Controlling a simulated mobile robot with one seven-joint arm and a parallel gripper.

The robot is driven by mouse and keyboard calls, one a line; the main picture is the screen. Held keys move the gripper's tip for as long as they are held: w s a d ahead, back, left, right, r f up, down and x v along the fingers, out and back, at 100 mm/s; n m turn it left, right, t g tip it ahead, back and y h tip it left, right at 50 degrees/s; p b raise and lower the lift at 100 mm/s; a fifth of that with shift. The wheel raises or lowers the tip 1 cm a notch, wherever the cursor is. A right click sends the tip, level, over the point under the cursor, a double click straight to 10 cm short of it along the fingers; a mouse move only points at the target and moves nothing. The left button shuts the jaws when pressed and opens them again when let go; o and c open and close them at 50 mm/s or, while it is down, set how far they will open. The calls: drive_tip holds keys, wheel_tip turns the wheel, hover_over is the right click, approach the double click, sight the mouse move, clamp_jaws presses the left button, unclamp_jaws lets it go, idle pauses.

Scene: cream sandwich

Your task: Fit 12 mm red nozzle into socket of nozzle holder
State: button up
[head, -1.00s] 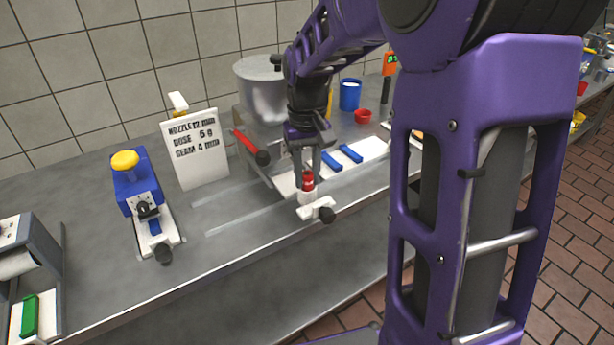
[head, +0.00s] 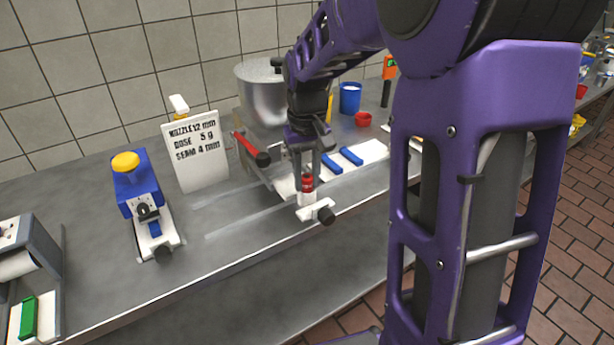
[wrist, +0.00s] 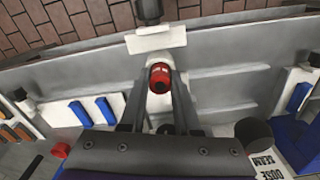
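The red nozzle (head: 308,184) is upright at the white nozzle holder (head: 306,200) near the counter's front edge. My gripper (head: 307,174) points down over the holder with its two fingers on either side of the nozzle. In the wrist view the red nozzle (wrist: 160,78) sits between the fingertips, which look closed on it. The white holder (wrist: 157,42) shows just beyond it, with a black knob at its front. The socket itself is hidden under the nozzle, and I cannot tell how deep the nozzle sits.
A sign (head: 197,152) reads nozzle 12 mm, dose 5 g, seam 4 mm. A blue device with a yellow cap (head: 135,185) stands left. A steel pot (head: 265,90) and a red-handled lever (head: 250,148) are behind. Blue blocks (head: 351,156) lie right.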

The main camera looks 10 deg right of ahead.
sight(307, 177)
wheel_tip(307, 177, up, 12)
drive_tip(key=p, duration=0.2)
drive_tip(key=shift+r+p, duration=0.15)
drive_tip(key=shift+p, duration=0.2)
drive_tip(key=shift+s, duration=0.1)
